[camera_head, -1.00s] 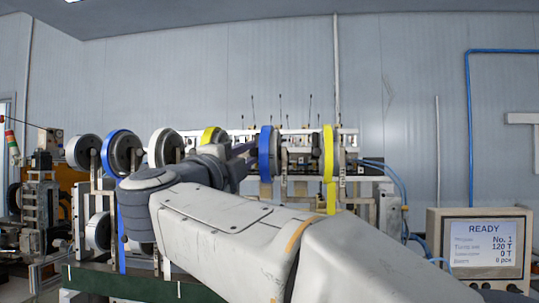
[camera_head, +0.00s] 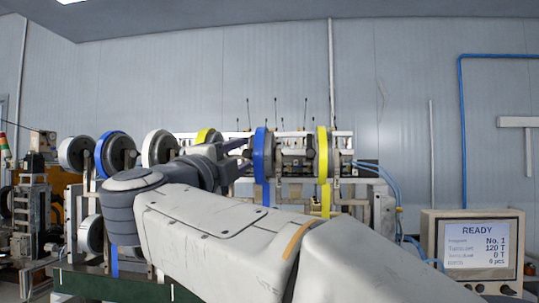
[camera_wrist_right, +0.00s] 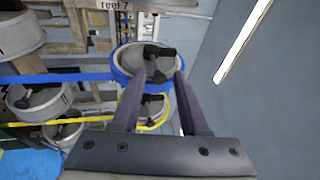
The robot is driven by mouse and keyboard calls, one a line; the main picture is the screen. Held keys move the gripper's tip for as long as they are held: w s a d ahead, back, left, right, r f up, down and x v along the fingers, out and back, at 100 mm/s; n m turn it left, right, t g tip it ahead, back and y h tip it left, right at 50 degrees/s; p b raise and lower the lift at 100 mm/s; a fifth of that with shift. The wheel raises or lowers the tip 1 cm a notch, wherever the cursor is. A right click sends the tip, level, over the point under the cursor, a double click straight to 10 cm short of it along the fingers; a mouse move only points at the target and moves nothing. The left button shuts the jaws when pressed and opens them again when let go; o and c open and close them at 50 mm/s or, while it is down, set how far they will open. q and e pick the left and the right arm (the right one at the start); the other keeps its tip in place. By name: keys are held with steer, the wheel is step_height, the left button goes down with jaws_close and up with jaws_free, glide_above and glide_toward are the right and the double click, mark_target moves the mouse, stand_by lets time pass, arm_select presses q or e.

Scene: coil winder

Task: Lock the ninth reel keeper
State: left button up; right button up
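My right gripper (camera_head: 243,152) is open and points at the face of a blue-rimmed reel (camera_head: 261,153) on the winder. In the right wrist view, the open right gripper (camera_wrist_right: 161,68) has its two fingertips over that reel's grey face (camera_wrist_right: 128,63), with a black keeper lever (camera_wrist_right: 158,53) between and just beyond them. I cannot tell whether the fingers touch it. No number shows on this reel, so I cannot confirm it is the ninth. A yellow-rimmed reel (camera_head: 321,153) stands to its right. My left gripper is not in view.
More reels stand along the rack to the left, including a blue-rimmed one (camera_head: 113,155) and a white one (camera_head: 158,148). A screen reading READY (camera_head: 480,240) stands at the right.

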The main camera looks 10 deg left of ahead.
steer(key=s+a+b, duration=0.1)
steer(key=s+a, duration=0.1)
steer(key=s, duration=0.5)
stand_by(0.7)
stand_by(0.4)
